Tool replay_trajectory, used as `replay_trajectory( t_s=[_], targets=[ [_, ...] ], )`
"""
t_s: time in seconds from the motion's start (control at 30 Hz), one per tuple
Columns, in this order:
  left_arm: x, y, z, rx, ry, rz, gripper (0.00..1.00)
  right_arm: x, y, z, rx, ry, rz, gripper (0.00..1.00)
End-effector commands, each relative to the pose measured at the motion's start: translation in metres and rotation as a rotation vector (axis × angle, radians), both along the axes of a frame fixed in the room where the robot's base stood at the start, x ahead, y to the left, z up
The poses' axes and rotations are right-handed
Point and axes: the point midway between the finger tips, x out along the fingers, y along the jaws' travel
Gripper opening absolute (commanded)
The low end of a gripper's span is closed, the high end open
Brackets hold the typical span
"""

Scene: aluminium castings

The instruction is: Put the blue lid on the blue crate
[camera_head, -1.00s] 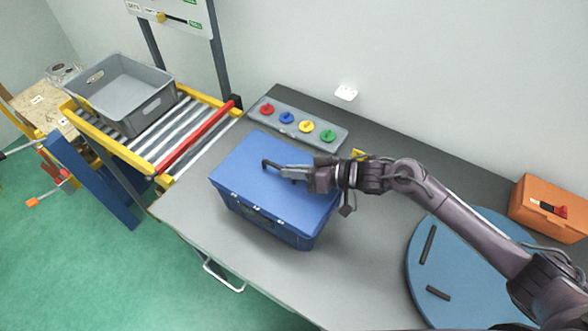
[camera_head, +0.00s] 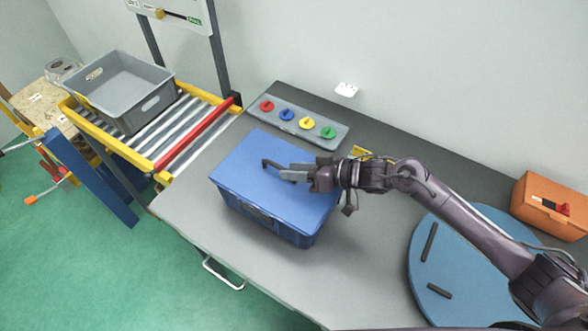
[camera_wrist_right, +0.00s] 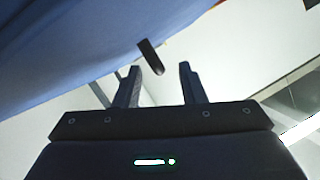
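The blue lid (camera_head: 250,163) lies over the top of the blue crate (camera_head: 275,226) on the grey table. I cannot tell whether its rim sits flush all round. The lid has a dark bar handle (camera_head: 271,164), which also shows in the right wrist view (camera_wrist_right: 150,57). My right gripper (camera_head: 292,173) is low over the lid at the handle's right end. In the right wrist view its two fingers (camera_wrist_right: 159,80) are apart, with the handle's end just beyond the gap between them.
A panel with coloured knobs (camera_head: 296,122) lies behind the crate. A grey bin (camera_head: 127,100) stands on a roller conveyor (camera_head: 178,130) at left. A blue round plate (camera_head: 459,262) with dark bars and an orange box (camera_head: 548,208) are at right. The table's front is clear.

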Motion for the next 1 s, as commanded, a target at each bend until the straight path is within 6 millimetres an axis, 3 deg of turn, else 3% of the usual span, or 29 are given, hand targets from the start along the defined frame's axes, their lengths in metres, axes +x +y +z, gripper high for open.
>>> replay_trajectory(
  t_s=[0.4, 1.0],
  targets=[
    [0.000, 0.000, -0.023, 0.000, 0.000, 0.000, 0.36, -0.024, -0.056, 0.018, -0.001, 0.000, -0.002, 0.37],
    [0.000, 0.000, -0.024, 0.000, 0.000, 0.000, 0.36, -0.027, -0.063, 0.024, 0.001, 0.000, 0.000, 0.37]
  ],
)
